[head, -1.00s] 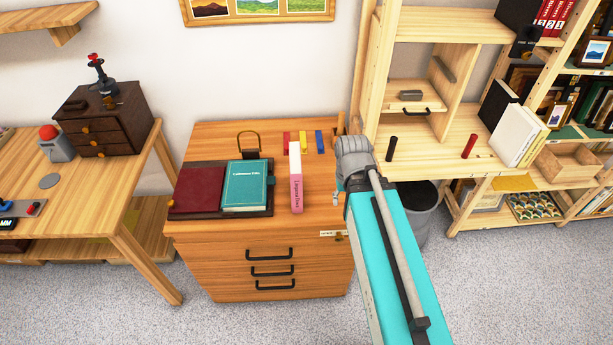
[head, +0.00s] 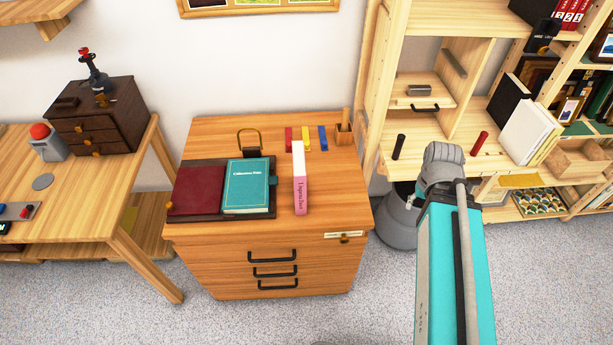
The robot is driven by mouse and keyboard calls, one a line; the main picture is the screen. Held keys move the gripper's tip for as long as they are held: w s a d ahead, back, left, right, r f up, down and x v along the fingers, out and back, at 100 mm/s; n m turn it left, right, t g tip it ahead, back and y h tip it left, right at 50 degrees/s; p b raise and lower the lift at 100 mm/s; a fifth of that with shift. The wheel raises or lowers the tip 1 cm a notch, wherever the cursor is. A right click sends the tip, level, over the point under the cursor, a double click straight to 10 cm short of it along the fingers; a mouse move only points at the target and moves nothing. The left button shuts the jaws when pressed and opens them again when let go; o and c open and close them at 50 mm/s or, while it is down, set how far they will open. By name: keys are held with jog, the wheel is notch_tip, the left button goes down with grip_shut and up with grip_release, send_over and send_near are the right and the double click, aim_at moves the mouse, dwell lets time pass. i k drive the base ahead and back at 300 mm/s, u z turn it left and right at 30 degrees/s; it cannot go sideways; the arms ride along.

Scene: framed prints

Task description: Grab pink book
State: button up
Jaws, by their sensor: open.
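The pink book (head: 300,185) stands upright on the wooden drawer cabinet (head: 230,135), with its spine facing me and its white page edges on top. It is right of the teal book (head: 246,186), with a small gap between them. My turquoise and grey arm reaches in at the right of the head view, to the right of the cabinet and apart from the pink book. My gripper's fingers cannot be made out; nothing is seen touching the pink book.
A dark red book (head: 198,190) lies left of the teal one, on a dark tray. Red, yellow and blue items and a wooden pencil cup (head: 344,134) stand at the cabinet's back. A wooden shelf (head: 440,145) is at right. Cabinet top right of the pink book is clear.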

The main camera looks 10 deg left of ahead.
aim_at(298, 155)
jog(key=z, duration=0.05)
jog(key=k, duration=1.5)
jog(key=u, duration=0.7)
jog(key=i, duration=1)
jog(key=z, duration=0.05)
